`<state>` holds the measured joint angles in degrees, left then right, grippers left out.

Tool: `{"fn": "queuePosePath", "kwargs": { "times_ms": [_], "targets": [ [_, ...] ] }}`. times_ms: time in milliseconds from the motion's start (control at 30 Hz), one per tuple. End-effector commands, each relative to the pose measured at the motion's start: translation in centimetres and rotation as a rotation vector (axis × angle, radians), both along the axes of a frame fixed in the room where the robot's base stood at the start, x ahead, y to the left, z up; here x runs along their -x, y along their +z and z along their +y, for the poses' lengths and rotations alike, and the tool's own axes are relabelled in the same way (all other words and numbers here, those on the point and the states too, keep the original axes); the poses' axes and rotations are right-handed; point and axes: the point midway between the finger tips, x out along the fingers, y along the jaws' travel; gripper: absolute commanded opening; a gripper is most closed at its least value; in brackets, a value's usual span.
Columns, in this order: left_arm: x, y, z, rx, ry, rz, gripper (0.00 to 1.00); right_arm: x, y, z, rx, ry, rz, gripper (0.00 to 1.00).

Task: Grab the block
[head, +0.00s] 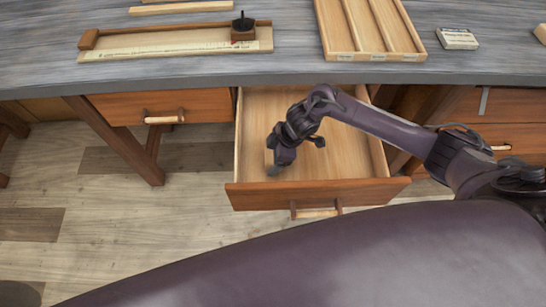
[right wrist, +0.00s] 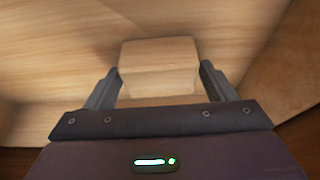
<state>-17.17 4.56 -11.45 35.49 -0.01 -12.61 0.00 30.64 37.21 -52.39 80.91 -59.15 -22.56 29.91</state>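A pale wooden block (right wrist: 158,68) lies inside the pulled-out drawer (head: 308,192). In the right wrist view it sits between the two fingers of my right gripper (right wrist: 160,78), with only narrow gaps seeming to show at its sides. In the head view my right gripper (head: 275,170) reaches down into the drawer near its front left. There a pale bit of the block (head: 268,157) shows beside the gripper, and the rest is hidden. My left gripper is in neither view.
The drawer walls stand close around the gripper. Above is the grey workbench (head: 180,68) with a wooden board carrying a dark-knobbed piece (head: 243,30), a slotted tray (head: 345,56) and a small box (head: 457,38). A shut drawer (head: 200,105) is at left.

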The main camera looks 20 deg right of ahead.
Motion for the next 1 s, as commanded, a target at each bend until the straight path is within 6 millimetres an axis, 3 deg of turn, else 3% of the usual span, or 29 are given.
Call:
{"fn": "queuePosePath", "kwargs": {
  "times_ms": [33, 267, 667, 833, 1000],
  "targets": [
    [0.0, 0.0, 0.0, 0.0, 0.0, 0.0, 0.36, 0.0, 0.0, 0.0, 0.0, 0.0, 0.0, 0.71],
    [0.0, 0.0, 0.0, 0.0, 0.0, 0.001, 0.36, 0.0, 0.0, 0.0, 0.0, 0.0, 0.0, 0.41],
    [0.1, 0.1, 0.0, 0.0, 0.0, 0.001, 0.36, -0.1, 0.9, 0.0, -0.001, -0.001, -0.002, 0.4],
    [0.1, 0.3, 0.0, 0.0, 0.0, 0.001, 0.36, -0.1, 3.3, 0.0, 0.0, 0.002, -0.004, 0.4],
    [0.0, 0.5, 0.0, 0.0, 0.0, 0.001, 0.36, -0.2, 7.7, 0.0, -0.001, 0.002, -0.008, 0.4]
  ]
}}
